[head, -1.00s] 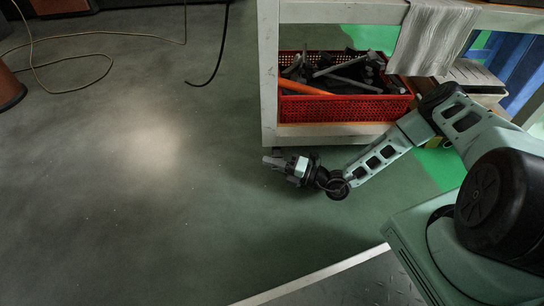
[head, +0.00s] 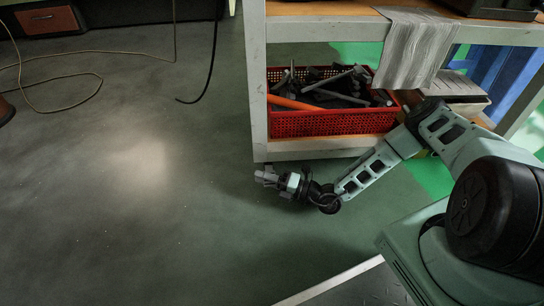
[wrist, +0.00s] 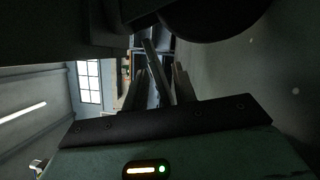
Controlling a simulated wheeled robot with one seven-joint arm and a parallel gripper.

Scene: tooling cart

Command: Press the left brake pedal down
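The tooling cart (head: 256,95) stands at the upper middle of the head view, its front left leg reaching down near my gripper. I cannot make out the left brake pedal; the area under that leg is dark and partly covered by my gripper. My gripper (head: 265,176) is low above the floor, just below the foot of that leg in the picture. Whether it touches anything there cannot be told. In the wrist view, the fingers of my gripper (wrist: 158,85) point away from the camera in dim light, and their gap is unclear.
A red basket (head: 320,123) of dark tools with an orange handle sits on the lower shelf. A grey cloth (head: 415,45) hangs from the upper shelf. Cables (head: 75,78) lie on the floor at the upper left. The floor left of my gripper is clear.

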